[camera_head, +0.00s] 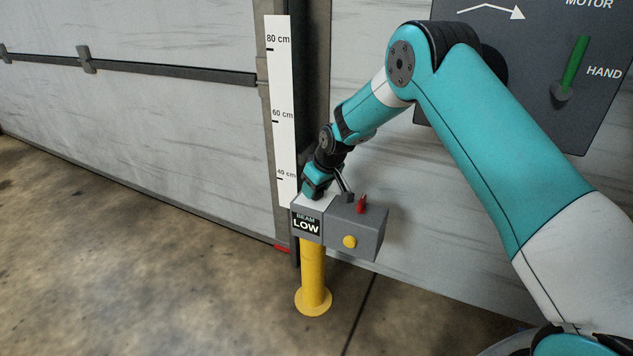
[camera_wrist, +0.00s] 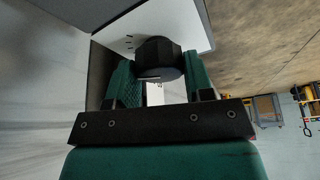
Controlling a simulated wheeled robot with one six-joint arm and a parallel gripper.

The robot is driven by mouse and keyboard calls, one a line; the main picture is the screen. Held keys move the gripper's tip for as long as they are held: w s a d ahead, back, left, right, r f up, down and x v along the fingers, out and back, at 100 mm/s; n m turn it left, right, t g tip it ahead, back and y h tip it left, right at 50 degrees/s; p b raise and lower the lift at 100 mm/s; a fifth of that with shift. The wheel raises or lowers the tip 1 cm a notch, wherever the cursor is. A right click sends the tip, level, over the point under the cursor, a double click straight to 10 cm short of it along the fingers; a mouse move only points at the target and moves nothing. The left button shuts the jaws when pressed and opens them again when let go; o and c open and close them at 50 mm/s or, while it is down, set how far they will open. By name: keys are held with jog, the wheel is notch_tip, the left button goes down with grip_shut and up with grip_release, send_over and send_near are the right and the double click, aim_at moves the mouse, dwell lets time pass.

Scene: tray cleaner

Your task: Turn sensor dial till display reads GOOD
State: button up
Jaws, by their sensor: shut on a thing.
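The sensor box (camera_head: 350,230) sits on a short yellow post. Its display (camera_head: 306,224) reads "BEAM LOW" in the head view. My gripper (camera_head: 312,196) points down at the box's white top plate. In the wrist view the dial (camera_wrist: 158,60) is a dark faceted knob with a light line on it, in front of a white plate with tick marks (camera_wrist: 130,43). My gripper's green fingers (camera_wrist: 160,84) stand on both sides of the dial and are shut on it. In the head view the dial is hidden by my gripper.
A dark panel (camera_head: 530,60) with a green handle (camera_head: 578,65) is at upper right. The floor at left is clear.

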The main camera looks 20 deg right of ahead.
jog(key=shift+m, duration=0.3)
jog(key=o, duration=0.9)
jog(key=p+v, duration=0.5)
jog(key=v, duration=1.2)
jog(key=shift+r, duration=0.25)
jog(key=shift+a, duration=0.15)
